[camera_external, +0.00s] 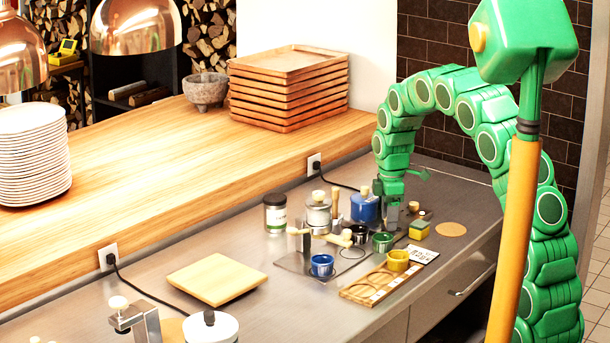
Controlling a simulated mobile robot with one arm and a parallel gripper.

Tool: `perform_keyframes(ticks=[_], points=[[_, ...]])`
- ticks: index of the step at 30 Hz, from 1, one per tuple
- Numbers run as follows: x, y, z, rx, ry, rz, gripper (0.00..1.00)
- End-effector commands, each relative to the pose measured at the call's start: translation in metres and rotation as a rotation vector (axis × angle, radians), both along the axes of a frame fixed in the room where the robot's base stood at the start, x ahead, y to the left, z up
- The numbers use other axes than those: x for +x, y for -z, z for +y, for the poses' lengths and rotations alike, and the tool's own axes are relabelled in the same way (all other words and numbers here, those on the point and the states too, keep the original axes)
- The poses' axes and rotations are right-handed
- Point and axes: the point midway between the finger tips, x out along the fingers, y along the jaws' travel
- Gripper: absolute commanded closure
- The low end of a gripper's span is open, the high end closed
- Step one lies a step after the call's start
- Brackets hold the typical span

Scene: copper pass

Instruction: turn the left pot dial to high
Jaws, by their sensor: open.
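My gripper (391,217) is at the end of the green arm, pointing down over the steel counter just right of a blue pot (363,208). It is open, and I see nothing between its fingers; the fingertips are small and hard to make out. A steel pot (318,215) with a pale knob stands left of the blue pot. Small knob-like parts (413,207) show right of the gripper. I cannot tell which part is the left pot dial or where it is set; the pots and gripper may hide it.
A dark-lidded jar (275,215) is at left. The counter is clear near the wooden board (217,279).

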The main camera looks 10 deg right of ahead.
Motion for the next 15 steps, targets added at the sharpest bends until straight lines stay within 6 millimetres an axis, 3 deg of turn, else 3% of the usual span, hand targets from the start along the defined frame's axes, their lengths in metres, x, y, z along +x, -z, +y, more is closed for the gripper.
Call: perform_keyframes(ticks=[2,13,15], points=[[-0.0001,-0.0002,0.0000,0.000,0.000,0.000,0.44],[-0.0001,-0.0005,0.0000,0.000,-0.001,0.000,0.99],[0.0000,-0.0005,0.0000,0.000,0.000,0.000,1.00]])
